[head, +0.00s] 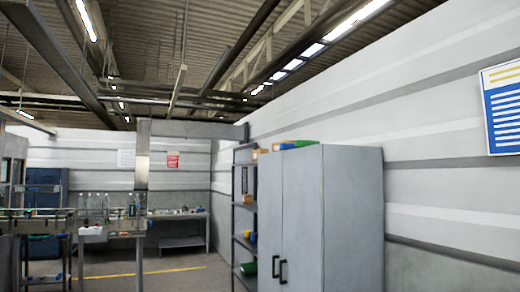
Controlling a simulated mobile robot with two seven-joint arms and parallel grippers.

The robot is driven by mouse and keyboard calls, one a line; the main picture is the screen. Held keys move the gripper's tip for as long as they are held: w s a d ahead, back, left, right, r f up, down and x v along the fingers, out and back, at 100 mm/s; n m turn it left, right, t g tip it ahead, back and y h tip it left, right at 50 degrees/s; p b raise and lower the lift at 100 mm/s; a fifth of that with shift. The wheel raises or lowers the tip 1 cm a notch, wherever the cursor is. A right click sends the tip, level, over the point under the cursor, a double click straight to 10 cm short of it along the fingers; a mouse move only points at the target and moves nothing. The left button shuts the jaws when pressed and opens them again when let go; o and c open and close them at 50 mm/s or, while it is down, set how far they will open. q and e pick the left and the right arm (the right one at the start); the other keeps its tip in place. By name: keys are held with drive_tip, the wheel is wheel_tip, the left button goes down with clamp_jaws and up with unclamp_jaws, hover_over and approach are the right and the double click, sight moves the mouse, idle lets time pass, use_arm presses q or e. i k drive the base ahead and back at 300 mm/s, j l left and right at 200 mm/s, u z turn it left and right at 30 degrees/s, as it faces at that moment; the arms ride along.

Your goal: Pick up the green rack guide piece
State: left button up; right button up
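I cannot make out a green rack guide piece for sure. A small green object (301,143) lies on top of the grey cabinet (345,220), mostly hidden by its top edge. Another green object (249,268) sits low on the dark shelf rack (243,205) beside the cabinet. Both are too small to tell what they are. Neither of my grippers shows in the head view.
The cabinet's two doors are shut, with dark handles (279,269). A conveyor (100,222) with several clear bottles stands at the left. A workbench (178,214) with small items is at the back wall. Open floor (180,272) with a yellow line lies between.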

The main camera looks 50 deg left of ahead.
sight(298, 143)
drive_tip(key=u, duration=1.45)
